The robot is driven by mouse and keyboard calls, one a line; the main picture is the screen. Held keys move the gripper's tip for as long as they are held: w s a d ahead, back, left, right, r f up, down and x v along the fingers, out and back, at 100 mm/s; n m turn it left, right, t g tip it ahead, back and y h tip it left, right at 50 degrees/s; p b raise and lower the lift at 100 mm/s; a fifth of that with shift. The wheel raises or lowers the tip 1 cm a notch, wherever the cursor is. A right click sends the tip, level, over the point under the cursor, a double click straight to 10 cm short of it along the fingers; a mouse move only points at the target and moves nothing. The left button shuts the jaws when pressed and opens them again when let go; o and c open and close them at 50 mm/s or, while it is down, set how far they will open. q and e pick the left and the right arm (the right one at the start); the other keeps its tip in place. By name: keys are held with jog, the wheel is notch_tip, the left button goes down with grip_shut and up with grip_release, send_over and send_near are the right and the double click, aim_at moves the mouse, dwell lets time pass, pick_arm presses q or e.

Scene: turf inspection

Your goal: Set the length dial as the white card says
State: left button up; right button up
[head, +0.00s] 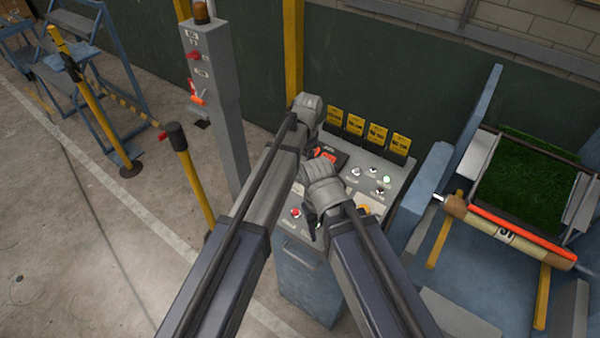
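The grey control console (400,180) stands in the middle, with buttons and lamps on its sloped top. An orange-yellow knob (365,210) sits at its right, partly behind my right arm; I cannot tell whether it is the length dial. No white card can be clearly made out. My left arm reaches over the console's back left, and its wrist (308,108) hides its fingers. My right arm reaches over the console's middle, with its wrist (322,180) bent down. Dark parts of the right gripper (311,216) show beside the arm, but its opening is unclear.
Several yellow tags (377,134) stand along the console's back edge. A red-and-black unit (327,153) and a red button (296,212) are on the console. A grey post (215,90) stands left; a turf machine with green turf (525,178) and an orange-striped roll (510,235) stands right.

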pick_arm(q)
jog(key=f+b, duration=0.4)
jog(key=f, duration=0.1)
jog(key=f+b, duration=0.2)
jog(key=b, duration=0.1)
jog(key=shift+w+a+f, duration=0.3)
jog(key=shift+w, duration=0.1)
jog(key=shift+r, duration=0.1)
grip_shut()
